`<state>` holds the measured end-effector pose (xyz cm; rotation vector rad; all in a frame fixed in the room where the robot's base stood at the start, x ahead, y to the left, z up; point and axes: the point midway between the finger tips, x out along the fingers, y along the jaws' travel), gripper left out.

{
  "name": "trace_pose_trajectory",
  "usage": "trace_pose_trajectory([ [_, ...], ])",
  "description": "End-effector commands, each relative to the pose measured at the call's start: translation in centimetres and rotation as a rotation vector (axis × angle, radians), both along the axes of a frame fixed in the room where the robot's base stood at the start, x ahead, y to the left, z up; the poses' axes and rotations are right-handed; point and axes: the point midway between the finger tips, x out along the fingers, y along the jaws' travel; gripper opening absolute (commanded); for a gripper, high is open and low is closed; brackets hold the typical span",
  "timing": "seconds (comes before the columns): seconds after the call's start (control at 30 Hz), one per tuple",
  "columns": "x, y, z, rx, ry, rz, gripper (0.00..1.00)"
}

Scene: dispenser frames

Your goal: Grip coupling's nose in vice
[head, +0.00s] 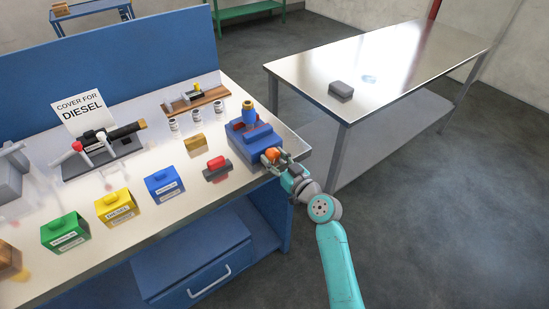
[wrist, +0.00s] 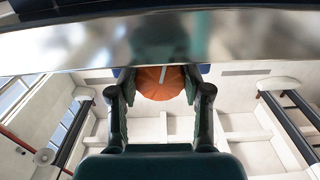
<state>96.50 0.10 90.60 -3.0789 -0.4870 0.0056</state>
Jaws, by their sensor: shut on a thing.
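The blue vice (head: 262,137) stands at the right end of the workbench. A coupling with a brass-coloured top (head: 249,105) and a blue lower part stands upright at the vice's jaws. Whether the jaws touch it, I cannot tell. My gripper (head: 277,160) is at the vice's front, shut on an orange round knob (head: 272,154). In the wrist view the knob (wrist: 160,82) sits between my two fingers (wrist: 160,97) and bears a pale line. The rest of the vice is mostly hidden there by a shiny edge.
On the workbench (head: 140,240) are a red-and-dark part (head: 216,168), a brass block (head: 195,145), blue, yellow and green boxes, and a diesel nozzle assembly (head: 105,148). A metal table (head: 400,60) with a grey block (head: 340,91) stands right, across a floor gap.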

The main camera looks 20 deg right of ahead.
Motion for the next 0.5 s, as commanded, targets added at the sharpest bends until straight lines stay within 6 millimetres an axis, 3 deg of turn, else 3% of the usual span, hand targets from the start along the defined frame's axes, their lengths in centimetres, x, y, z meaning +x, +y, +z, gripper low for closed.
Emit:
trace_pose_trajectory([
  [0.23,0.00,0.04,-0.01,0.186,0.060,0.000,0.14],
  [0.5,0.00,0.04,-0.01,0.234,0.076,0.000,0.14],
])
